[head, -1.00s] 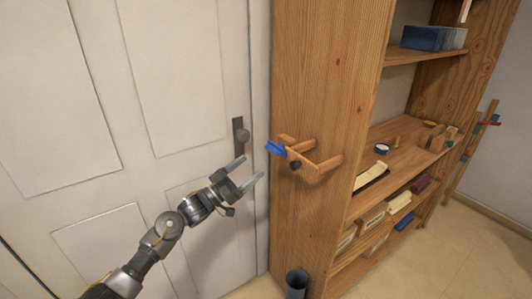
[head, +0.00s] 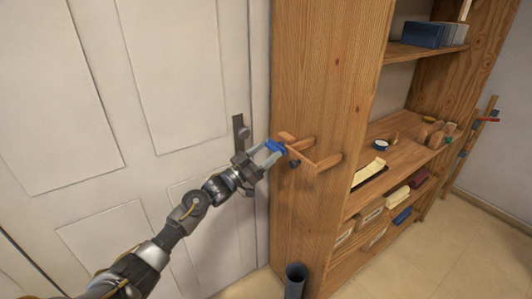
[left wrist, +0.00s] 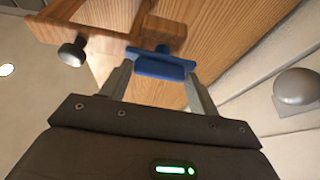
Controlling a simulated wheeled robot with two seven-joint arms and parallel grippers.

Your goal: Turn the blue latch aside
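The blue latch (head: 274,146) sits at the left end of a wooden bracket (head: 318,162) on the side of the wooden shelf unit. In the left wrist view the latch (left wrist: 162,64) lies crosswise at the fingertips, against the wooden piece. My left gripper (head: 275,150) is at the latch, its fingers spread with one on each side of it. In the left wrist view the fingers (left wrist: 159,75) stand apart, their tips beside or behind the latch's ends. Whether they touch it I cannot tell. My right gripper is not in view.
A dark round knob (head: 295,163) is on the bracket. A pale door with a metal handle (head: 243,132) stands close on the left. Shelves (head: 400,160) with small objects are at right.

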